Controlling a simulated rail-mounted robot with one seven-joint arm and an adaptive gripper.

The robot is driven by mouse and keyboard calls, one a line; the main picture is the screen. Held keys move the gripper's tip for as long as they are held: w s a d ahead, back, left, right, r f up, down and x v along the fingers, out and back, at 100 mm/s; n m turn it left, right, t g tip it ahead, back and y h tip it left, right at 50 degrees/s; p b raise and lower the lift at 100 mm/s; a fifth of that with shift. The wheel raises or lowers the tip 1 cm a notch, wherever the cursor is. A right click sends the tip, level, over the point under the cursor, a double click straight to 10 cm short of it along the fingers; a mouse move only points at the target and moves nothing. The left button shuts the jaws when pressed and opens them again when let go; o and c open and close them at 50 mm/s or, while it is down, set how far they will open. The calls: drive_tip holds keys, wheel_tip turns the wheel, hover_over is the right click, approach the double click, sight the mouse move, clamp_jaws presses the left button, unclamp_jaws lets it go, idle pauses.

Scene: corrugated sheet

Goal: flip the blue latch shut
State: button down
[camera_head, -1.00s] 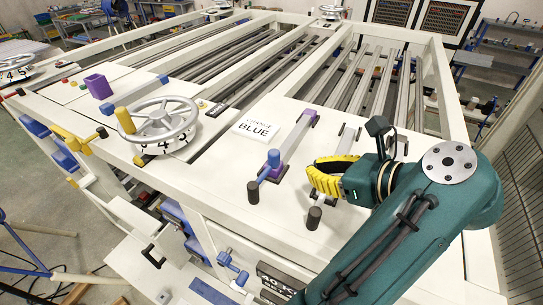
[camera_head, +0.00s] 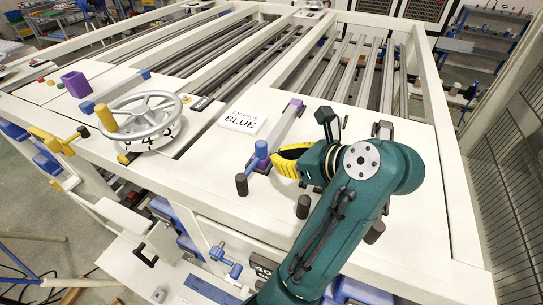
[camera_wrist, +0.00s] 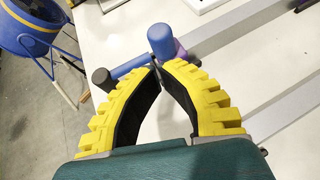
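The blue latch (camera_head: 261,152) is an upright blue cylinder on a bar with a black knob (camera_head: 241,185) at its near end. It sits on the white frame top, at the near end of a grey bar with purple ends. My gripper (camera_head: 277,161), with yellow ribbed fingers, is just right of the latch. In the wrist view the fingertips (camera_wrist: 157,66) meet right beside the blue cylinder (camera_wrist: 160,42), with nothing visible between them. The latch's blue arm (camera_wrist: 130,67) passes behind the left fingertip to the black knob (camera_wrist: 103,79). Contact cannot be told.
A white sign reading "CHANGE BLUE" (camera_head: 243,121) lies left of the latch. A handwheel (camera_head: 140,118) and a purple box (camera_head: 76,84) are further left. Other black knobs (camera_head: 303,207) stand near my arm, to the right.

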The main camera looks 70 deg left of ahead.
sight(263, 153)
drive_tip(key=shift+s+a+f, duration=0.3)
drive_tip(key=shift+s+a, duration=0.05)
drive_tip(key=shift+a, duration=0.2)
drive_tip(key=shift+x, duration=1)
drive_tip(key=shift+s+a+f, duration=0.1)
drive_tip(key=shift+s+a, duration=0.25)
drive_tip(key=shift+a, duration=0.3)
drive_tip(key=v, duration=1)
drive_tip(key=shift+w, duration=0.35)
